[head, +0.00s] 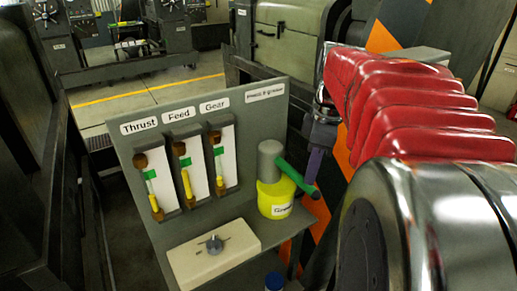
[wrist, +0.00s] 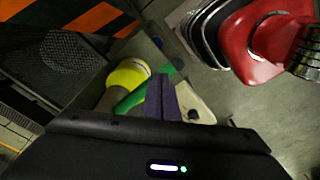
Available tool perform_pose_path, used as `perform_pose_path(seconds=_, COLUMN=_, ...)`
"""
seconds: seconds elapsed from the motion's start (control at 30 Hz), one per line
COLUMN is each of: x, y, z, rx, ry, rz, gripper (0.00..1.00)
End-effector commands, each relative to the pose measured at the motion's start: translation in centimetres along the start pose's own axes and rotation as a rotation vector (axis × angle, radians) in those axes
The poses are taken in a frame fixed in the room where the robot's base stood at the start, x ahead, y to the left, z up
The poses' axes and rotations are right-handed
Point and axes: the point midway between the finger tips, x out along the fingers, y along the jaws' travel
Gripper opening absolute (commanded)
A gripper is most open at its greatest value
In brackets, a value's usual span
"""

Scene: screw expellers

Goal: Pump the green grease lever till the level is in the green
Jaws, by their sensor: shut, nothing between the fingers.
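The green grease lever (head: 296,176) slopes down to the right from a grey cylinder on the yellow grease pot (head: 275,199). My gripper (head: 313,180) is shut and empty, its purple fingers at the lever's outer end. In the wrist view the fingers (wrist: 166,92) overlap the right side of the lever (wrist: 134,98); I cannot tell if they touch it. The Thrust gauge (head: 152,182), Feed gauge (head: 186,172) and Gear gauge (head: 220,162) each have a green band with yellow below. Feed's yellow reaches nearest its band; Thrust's and Gear's look lower.
The gauges sit in a grey panel (head: 125,150). A beige box with a dark knob (head: 214,244) is on the ledge before it. A blue cap (head: 274,281) shows at the bottom edge. Dark machine frames stand left and behind; an orange-striped surface is behind my arm.

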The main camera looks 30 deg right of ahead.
Motion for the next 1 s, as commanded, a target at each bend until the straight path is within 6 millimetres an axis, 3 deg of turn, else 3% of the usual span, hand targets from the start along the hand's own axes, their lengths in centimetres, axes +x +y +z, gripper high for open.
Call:
perform_pose_path(seconds=0.53, x=0.6, y=0.0, z=0.2, rx=0.001, ry=0.001, rz=0.000, gripper=0.00)
perform_pose_path(seconds=0.8, x=-0.5, y=0.0, z=2.6, rx=0.004, ry=0.000, rz=0.002, gripper=0.00)
perform_pose_path(seconds=1.0, x=-0.7, y=0.0, z=3.0, rx=0.000, ry=0.000, rz=0.000, gripper=0.00)
